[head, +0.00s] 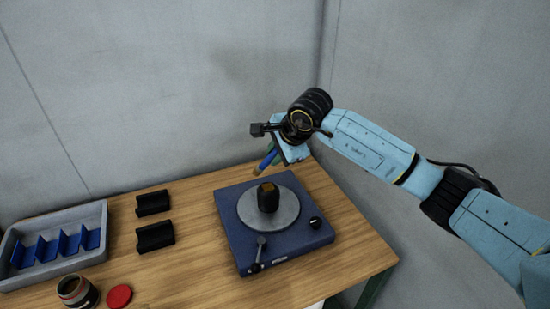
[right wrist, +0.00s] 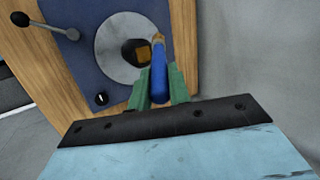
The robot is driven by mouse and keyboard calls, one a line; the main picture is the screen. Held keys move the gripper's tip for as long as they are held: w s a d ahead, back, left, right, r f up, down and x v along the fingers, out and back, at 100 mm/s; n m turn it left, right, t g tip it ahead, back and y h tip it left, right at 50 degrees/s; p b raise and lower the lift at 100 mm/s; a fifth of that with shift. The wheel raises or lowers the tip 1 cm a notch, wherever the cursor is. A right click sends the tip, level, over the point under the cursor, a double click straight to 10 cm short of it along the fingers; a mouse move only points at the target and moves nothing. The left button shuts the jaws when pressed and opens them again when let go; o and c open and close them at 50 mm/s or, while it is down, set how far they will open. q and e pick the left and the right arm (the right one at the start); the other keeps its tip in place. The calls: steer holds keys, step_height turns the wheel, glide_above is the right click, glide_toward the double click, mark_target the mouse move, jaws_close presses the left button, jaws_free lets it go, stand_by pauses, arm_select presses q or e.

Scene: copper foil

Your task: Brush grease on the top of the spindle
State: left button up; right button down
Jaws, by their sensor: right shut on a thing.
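The spindle (head: 268,199) is a short dark upright post with a brown top. It stands on a round grey plate (head: 287,212) on a blue base (head: 236,226); it also shows in the right wrist view (right wrist: 132,52). My right gripper (head: 274,156) is shut on the blue handle of a brush (right wrist: 159,78), between its green fingers. The brush's tan tip points down and appears close to the spindle's top in both views; I cannot tell whether they touch. An open jar (head: 78,291), seemingly the grease, stands at the front left. My left gripper is not in view.
A red lid (head: 119,296) lies beside the jar. A grey tray (head: 100,213) with blue dividers and two black holders (head: 153,202) (head: 155,236) are on the left. The base has a lever (head: 260,251) and a black knob (head: 315,222). Grey walls stand behind the wooden table (head: 190,271).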

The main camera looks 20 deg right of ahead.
steer(key=shift+r+p, duration=0.65)
steer(key=shift+r, duration=1)
